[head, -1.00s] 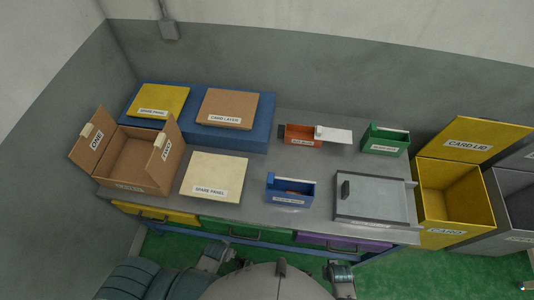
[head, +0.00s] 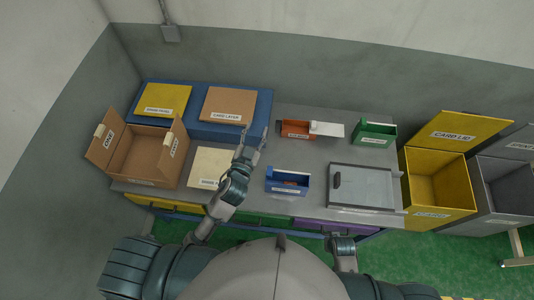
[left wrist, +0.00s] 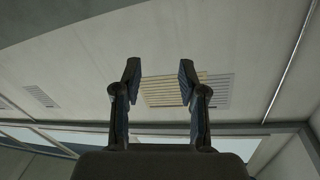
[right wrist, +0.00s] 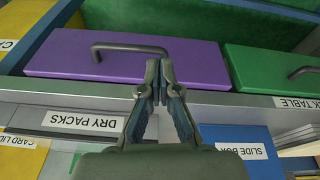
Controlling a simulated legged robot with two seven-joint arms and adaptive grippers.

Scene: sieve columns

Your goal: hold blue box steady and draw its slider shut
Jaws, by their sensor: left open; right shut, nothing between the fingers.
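The blue box (head: 287,187) stands on the grey table near its front edge. My left gripper (head: 256,136) is open and empty, raised left of and behind the box, touching nothing visible. The left wrist view shows its spread fingers (left wrist: 158,80) against the ceiling. My right gripper (head: 343,245) is low at the table front; its fingers (right wrist: 160,85) are shut before the purple drawer.
A grey tray (head: 388,208) lies right of the blue box. An orange box (head: 296,129) with a white slide and a green box (head: 374,134) stand behind. A cream panel (head: 207,163) and an open cardboard box (head: 140,165) are left. The purple drawer (right wrist: 190,62) has a protruding handle.

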